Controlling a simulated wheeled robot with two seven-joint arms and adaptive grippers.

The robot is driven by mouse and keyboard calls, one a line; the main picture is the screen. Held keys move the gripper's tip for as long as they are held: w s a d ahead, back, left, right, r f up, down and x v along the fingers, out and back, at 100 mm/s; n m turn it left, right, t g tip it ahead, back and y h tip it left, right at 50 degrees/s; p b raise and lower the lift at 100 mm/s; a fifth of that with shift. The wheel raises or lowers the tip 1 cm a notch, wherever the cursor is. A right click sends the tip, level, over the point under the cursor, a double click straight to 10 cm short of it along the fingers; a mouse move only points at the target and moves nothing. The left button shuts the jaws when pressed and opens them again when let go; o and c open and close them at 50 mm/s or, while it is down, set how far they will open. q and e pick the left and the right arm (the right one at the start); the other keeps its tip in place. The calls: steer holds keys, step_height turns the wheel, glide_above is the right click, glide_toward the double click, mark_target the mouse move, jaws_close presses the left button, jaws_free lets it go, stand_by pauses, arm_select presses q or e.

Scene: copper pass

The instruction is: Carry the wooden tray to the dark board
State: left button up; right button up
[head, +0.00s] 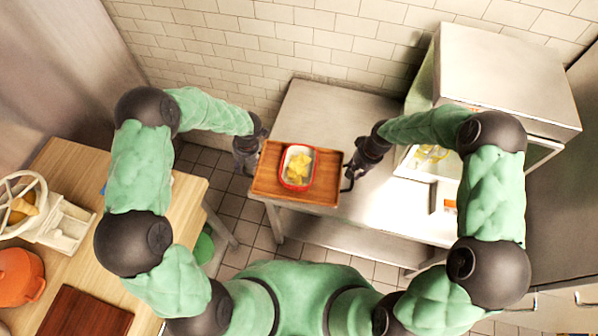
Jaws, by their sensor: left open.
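The wooden tray (327,172) lies at the near left end of the steel table in the head view. A red-rimmed dish (286,180) with yellow food (299,168) in it stands on the tray. My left gripper (250,167) is open at the tray's left edge. My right gripper (348,181) is at the tray's right edge; I cannot tell whether its fingers are open or touch the tray. The dark board (87,312) lies on the wooden counter at the lower left, its near part cut off by the picture's edge.
The steel table (325,112) stands against the tiled wall, with a steel cabinet (505,75) at its right. On the wooden counter (85,165) are an orange pot (20,277) and a white device with a wheel (65,225). A green bin (204,248) stands on the floor between counter and table.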

arm_select(q)
steer(key=shift+x, duration=0.85)
arm_select(e)
steer(key=shift+a+f, duration=0.15)
steer(key=shift+f, duration=0.75)
arm_select(q)
steer(key=c, duration=0.6)
arm_select(e)
steer(key=c, duration=0.6)
arm_select(q)
jaws_close()
arm_select(e)
jaws_close()
